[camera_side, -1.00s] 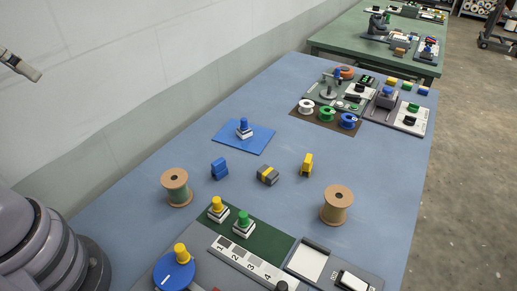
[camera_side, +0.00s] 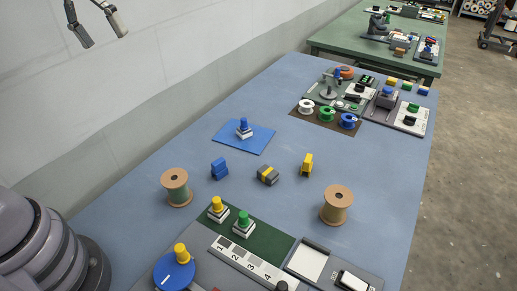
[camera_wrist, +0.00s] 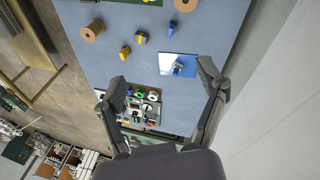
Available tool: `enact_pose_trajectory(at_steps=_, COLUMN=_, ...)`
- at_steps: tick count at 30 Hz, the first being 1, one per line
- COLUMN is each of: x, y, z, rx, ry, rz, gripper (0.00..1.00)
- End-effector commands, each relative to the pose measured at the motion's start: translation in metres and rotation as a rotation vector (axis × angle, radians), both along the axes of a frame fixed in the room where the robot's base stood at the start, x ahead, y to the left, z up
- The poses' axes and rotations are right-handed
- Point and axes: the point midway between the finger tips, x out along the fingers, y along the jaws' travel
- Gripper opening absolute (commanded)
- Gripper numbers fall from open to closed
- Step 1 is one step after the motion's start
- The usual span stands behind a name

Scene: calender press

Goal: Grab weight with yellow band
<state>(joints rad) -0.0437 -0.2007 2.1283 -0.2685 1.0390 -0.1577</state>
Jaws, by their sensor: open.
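The weight with the yellow band (camera_side: 267,174) is a small dark grey block with a yellow stripe, lying on the blue table between a blue block (camera_side: 219,168) and a yellow block (camera_side: 306,163). It also shows small in the wrist view (camera_wrist: 142,38), above the space between my fingers. My gripper (camera_side: 105,38) is open and empty, high at the upper left of the side view, well away from the weight. In the wrist view my gripper (camera_wrist: 163,76) has its two fingers spread wide.
Wooden spools (camera_side: 176,187) and (camera_side: 337,205) stand on either side of the blocks. A blue mat (camera_side: 233,145) holds a blue-knobbed weight. A green panel (camera_side: 245,226) with knobbed weights lies in front. Spools and devices crowd the far end. A wall runs along the left.

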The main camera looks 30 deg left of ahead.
Motion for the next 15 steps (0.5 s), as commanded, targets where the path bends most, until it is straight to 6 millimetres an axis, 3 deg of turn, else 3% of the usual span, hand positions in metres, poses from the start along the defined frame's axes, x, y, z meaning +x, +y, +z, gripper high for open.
enact_pose_trajectory(at_steps=3, x=0.055, y=-0.01, z=-0.02, rx=-0.119, ry=0.144, rz=0.101, gripper=0.72)
enact_pose_trajectory(at_steps=8, x=0.123, y=-0.022, z=-0.061, rx=-0.276, ry=0.329, rz=0.242, gripper=0.72)
enact_pose_trajectory(at_steps=15, x=0.207, y=-0.035, z=-0.16, rx=-0.5, ry=0.61, rz=0.451, gripper=0.72)
